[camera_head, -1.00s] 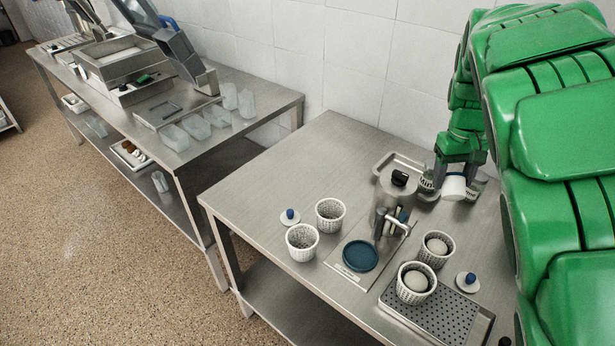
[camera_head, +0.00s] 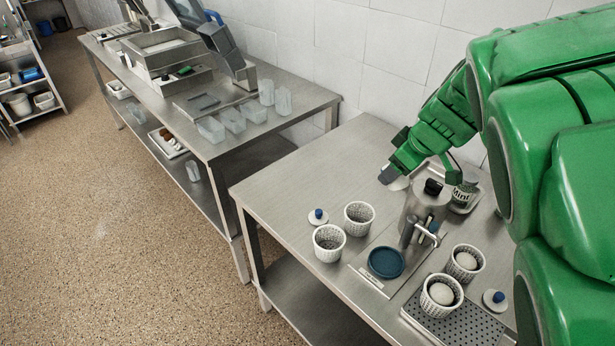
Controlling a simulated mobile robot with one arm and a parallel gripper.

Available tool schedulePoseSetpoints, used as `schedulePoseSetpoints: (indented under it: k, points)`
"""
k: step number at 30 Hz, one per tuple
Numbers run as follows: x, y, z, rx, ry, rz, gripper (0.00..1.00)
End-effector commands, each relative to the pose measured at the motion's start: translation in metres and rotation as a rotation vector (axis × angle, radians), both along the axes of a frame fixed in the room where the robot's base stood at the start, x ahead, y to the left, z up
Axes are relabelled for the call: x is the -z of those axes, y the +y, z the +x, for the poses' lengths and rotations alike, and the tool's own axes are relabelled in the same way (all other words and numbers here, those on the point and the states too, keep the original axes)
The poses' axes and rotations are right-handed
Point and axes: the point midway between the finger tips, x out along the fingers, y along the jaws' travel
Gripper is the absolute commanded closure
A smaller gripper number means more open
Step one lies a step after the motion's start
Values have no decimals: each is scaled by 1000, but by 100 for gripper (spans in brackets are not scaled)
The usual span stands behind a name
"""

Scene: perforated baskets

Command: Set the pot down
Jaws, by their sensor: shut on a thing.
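My green gripper (camera_head: 390,174) is over the back part of the near steel table (camera_head: 300,170), left of the steel machine (camera_head: 427,203). It is shut on the white pot (camera_head: 399,184), which shows only as a small pale patch below the fingers. The fingers and the machine hide most of the pot. I cannot tell whether its base touches the table.
Two empty perforated baskets (camera_head: 329,241) and a blue-knobbed lid (camera_head: 318,217) stand left of a blue disc (camera_head: 386,262). Baskets with white contents (camera_head: 441,292) stand at right. The left tabletop is clear.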

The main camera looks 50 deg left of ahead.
Motion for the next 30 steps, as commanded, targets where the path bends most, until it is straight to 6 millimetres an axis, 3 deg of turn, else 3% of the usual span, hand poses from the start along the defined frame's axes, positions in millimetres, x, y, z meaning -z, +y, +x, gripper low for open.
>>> schedulePoseSetpoints:
  k: [15,30]
  points:
    - [20,75,-21,-466,49,273,76]
    - [40,139,-43,-726,154,477,76]
